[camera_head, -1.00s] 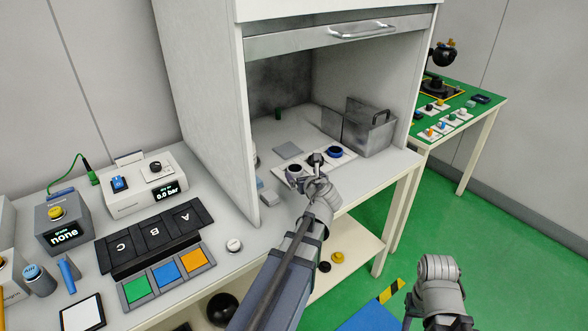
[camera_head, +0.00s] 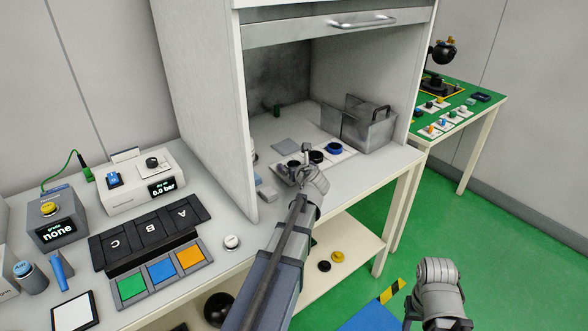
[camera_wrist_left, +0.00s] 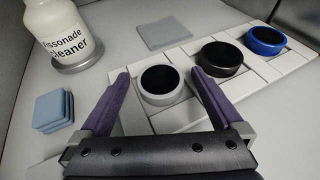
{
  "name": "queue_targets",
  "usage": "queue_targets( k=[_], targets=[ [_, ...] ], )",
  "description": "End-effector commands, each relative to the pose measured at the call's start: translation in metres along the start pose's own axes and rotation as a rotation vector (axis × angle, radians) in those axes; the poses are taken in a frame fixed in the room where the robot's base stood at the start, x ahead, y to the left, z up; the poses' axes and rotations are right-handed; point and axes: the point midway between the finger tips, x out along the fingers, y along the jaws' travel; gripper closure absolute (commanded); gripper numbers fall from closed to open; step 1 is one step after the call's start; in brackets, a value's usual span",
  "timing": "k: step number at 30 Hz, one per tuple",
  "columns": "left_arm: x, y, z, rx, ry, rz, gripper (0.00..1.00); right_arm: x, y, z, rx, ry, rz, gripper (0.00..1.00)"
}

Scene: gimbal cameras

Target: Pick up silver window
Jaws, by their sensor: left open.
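The silver window is a light grey ring with a dark centre (camera_wrist_left: 165,85), lying on a white tiled holder (camera_wrist_left: 292,66) inside the cabinet. A black ring (camera_wrist_left: 221,59) and a blue ring (camera_wrist_left: 265,41) lie in a row beside it. My left gripper (camera_wrist_left: 161,77) is open, with one purple-grey finger on each side of the silver ring; I cannot tell whether they touch it. In the head view my left gripper (camera_head: 300,166) is over the holder's near end and partly hides the silver ring. Only part of my right arm shows at the lower right.
A white cleaner bottle (camera_wrist_left: 66,30), stacked blue-grey pads (camera_wrist_left: 53,111) and a flat grey square (camera_wrist_left: 163,32) are close by. A grey metal box (camera_head: 368,128) stands right of the rings. The cabinet's left wall (camera_head: 205,110) is beside my arm.

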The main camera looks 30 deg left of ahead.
Motion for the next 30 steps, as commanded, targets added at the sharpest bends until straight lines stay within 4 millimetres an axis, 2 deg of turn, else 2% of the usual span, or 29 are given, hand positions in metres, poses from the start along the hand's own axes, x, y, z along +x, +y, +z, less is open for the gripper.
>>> queue_targets(
  k=[2,23,30],
  targets=[
    [-0.0005,0.0000,0.0002,0.000,0.000,0.000,0.03,-0.0003,0.0000,0.0000,0.000,0.000,0.000,0.50],
    [-0.0006,-0.0003,0.0000,0.000,0.000,0.000,0.82,-0.0003,0.0000,0.0000,0.000,0.000,0.000,0.50],
    [-0.0009,-0.0003,0.0004,0.000,0.000,0.000,0.84,-0.0007,0.0001,0.0001,0.000,0.000,0.000,0.50]
  ],
)
